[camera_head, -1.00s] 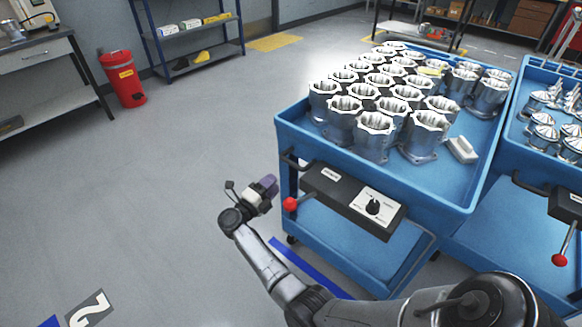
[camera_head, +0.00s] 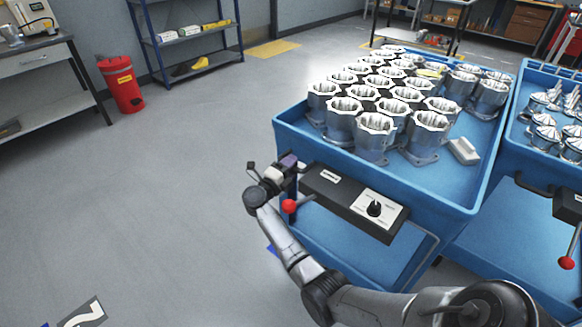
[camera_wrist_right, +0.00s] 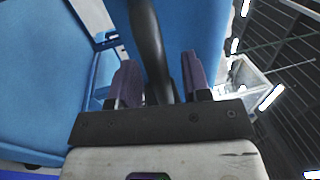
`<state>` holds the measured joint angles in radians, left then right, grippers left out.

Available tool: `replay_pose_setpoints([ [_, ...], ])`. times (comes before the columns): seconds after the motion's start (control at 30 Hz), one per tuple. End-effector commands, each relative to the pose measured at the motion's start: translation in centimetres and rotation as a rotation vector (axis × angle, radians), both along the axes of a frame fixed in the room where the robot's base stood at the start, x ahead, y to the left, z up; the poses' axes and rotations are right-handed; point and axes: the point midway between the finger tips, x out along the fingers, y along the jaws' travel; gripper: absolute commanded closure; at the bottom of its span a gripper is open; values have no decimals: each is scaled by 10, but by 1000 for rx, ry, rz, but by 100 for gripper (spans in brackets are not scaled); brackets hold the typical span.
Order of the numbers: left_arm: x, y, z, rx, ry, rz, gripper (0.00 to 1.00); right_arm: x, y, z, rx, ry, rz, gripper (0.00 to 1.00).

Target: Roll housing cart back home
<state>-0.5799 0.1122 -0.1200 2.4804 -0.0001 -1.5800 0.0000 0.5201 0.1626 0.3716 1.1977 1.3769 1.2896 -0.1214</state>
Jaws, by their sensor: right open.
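The blue housing cart (camera_head: 448,207) stands at centre right in the head view. Its top tray carries rows of silver machined housings (camera_head: 375,132). A black panel with a knob (camera_head: 374,208) and a red-ball lever (camera_head: 289,206) is on its near side. My right gripper (camera_head: 289,161) is at the left end of that side, by the cart's black handle. In the right wrist view the handle (camera_wrist_right: 148,40) runs between the open purple fingers of the gripper (camera_wrist_right: 160,75), with a gap visible on the right side. My left gripper is not in view.
A second blue cart (camera_head: 505,195) with shiny metal parts stands close on the right. Open grey floor (camera_head: 190,170) lies to the left. A red bin (camera_head: 122,84), a workbench (camera_head: 40,60) and a blue shelf rack (camera_head: 190,50) stand behind it.

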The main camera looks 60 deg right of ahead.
Motion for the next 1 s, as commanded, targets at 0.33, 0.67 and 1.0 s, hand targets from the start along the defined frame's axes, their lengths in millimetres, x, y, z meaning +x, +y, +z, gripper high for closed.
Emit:
replay_pose_setpoints([
  [0.33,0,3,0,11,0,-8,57,0,0,0,0,0,0,79],
  [0.67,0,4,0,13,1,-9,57,0,0,0,0,0,0,100],
  [1.0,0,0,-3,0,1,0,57,3,-2,-1,1,0,6,100],
])
